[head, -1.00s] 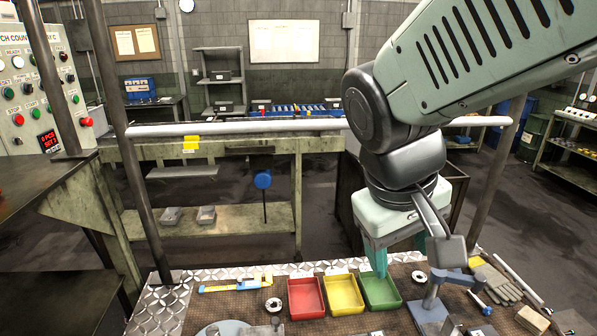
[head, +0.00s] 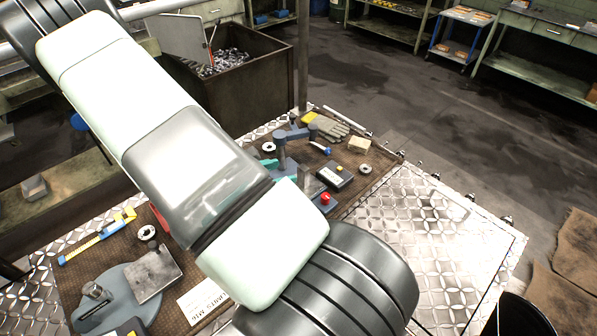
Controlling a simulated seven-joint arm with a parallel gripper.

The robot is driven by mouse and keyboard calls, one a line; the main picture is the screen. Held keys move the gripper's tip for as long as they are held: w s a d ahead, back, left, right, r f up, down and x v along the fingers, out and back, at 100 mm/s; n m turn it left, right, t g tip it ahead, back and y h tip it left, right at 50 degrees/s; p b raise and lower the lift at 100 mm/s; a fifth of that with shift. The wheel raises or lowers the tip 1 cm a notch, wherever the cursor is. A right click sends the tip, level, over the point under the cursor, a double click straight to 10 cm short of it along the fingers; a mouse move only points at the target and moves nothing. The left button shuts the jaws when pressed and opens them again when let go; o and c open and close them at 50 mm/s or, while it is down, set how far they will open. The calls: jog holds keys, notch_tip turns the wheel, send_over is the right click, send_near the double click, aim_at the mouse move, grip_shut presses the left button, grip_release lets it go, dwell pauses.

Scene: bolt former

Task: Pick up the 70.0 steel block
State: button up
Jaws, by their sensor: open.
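A grey metal block (head: 152,273) with a scuffed flat top lies at the lower left of the bench, at the edge of a round blue-grey base (head: 98,293). I cannot read any 70.0 marking, so I cannot tell whether it is the named steel block. My arm crosses the middle of the view and hides much of the bench. I see nothing held; most of the gripper is hidden.
Gloves (head: 333,127), a black device (head: 335,177) and a red knob (head: 325,199) are beyond the arm. The patterned metal plate (head: 430,235) at right is clear.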

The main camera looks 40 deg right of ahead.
aim_at(301, 170)
jog(key=shift+n, duration=0.3)
jog(key=x, duration=0.7)
jog(key=f+x, duration=0.1)
jog(key=x, duration=0.3)
grip_shut()
